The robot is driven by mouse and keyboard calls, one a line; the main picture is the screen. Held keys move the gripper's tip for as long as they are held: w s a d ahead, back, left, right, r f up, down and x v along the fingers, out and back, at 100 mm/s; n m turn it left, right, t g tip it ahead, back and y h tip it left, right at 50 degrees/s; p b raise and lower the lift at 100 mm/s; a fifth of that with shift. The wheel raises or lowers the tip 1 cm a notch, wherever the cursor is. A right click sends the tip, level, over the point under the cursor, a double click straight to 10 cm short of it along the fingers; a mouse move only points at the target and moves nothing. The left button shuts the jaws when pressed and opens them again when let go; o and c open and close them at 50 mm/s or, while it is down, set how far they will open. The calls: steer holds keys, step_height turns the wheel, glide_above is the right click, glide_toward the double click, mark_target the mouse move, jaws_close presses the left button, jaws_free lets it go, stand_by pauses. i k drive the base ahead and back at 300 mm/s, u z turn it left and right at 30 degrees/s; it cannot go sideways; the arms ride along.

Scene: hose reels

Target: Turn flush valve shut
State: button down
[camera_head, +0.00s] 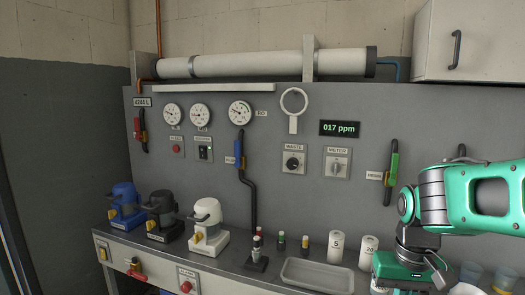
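No label that I can read marks a flush valve, so I cannot tell which valve it is. A red-handled valve (137,128) is at the panel's left, a blue-handled valve (239,153) is near its middle, and a green-handled valve (393,166) is at the right. A red and yellow valve (136,270) sits low on the bench front at left. My gripper (432,279) is at the lower right, over the bench, well apart from the red and blue handles and below the green one. Its fingers are too unclear to tell whether they are open.
Three gauges (240,112), a ppm display (340,129) and two knobs (294,163) are on the panel. Blue, black and white housings (207,226) stand at left. A grey tray (318,275), small bottles (281,240) and white canisters (336,247) stand on the bench. A cabinet (472,40) hangs upper right.

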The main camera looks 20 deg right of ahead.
mark_target(237, 164)
steer(key=u, duration=0.25)
steer(key=i, duration=0.8)
steer(key=u, duration=0.65)
